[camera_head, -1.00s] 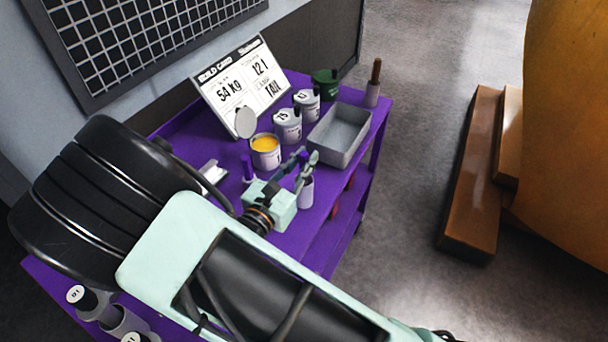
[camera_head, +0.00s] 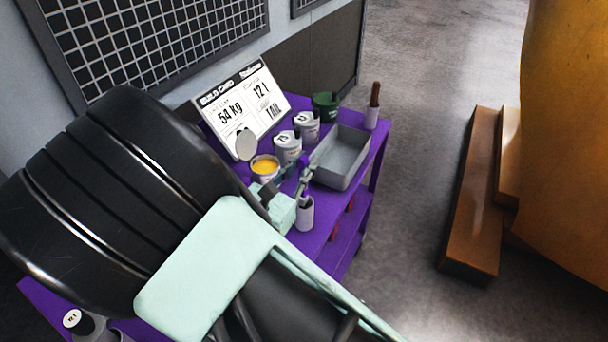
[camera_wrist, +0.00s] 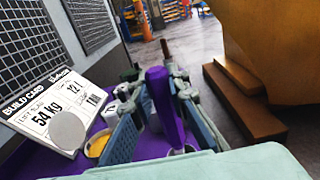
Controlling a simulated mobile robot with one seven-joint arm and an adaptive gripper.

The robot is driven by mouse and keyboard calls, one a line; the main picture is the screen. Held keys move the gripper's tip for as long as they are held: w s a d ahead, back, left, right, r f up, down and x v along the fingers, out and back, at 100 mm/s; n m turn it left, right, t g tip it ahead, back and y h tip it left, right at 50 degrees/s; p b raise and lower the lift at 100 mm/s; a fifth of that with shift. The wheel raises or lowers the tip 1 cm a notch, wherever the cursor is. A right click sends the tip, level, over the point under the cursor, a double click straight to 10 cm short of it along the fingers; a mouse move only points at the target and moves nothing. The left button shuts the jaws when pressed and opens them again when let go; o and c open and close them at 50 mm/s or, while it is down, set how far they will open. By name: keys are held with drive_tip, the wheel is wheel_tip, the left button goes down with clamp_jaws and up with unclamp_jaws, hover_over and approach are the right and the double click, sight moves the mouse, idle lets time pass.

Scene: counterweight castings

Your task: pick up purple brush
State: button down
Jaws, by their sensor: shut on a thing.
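The purple brush (camera_head: 304,172) stands upright, with its thick handle between my fingers; in the wrist view the purple handle (camera_wrist: 164,105) rises between the two finger pads. My gripper (camera_head: 298,178) is shut on it, and it also shows in the wrist view (camera_wrist: 158,112). A pale cylindrical holder (camera_head: 304,213) stands right below the brush. My gripper hides part of the brush, and I cannot tell whether its lower end is inside the holder.
The purple cart (camera_head: 352,217) carries an open yellow-filled tin (camera_head: 265,167), numbered pots (camera_head: 288,148), a grey tray (camera_head: 336,168), a green pot (camera_head: 326,105) and a build card (camera_head: 230,112). A brown-handled brush (camera_head: 374,97) stands at the far corner.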

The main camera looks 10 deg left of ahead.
wheel_tip(320, 180, up, 12)
drive_tip(key=shift+r+p, duration=0.25)
drive_tip(key=shift+p, duration=0.05)
idle(0.8)
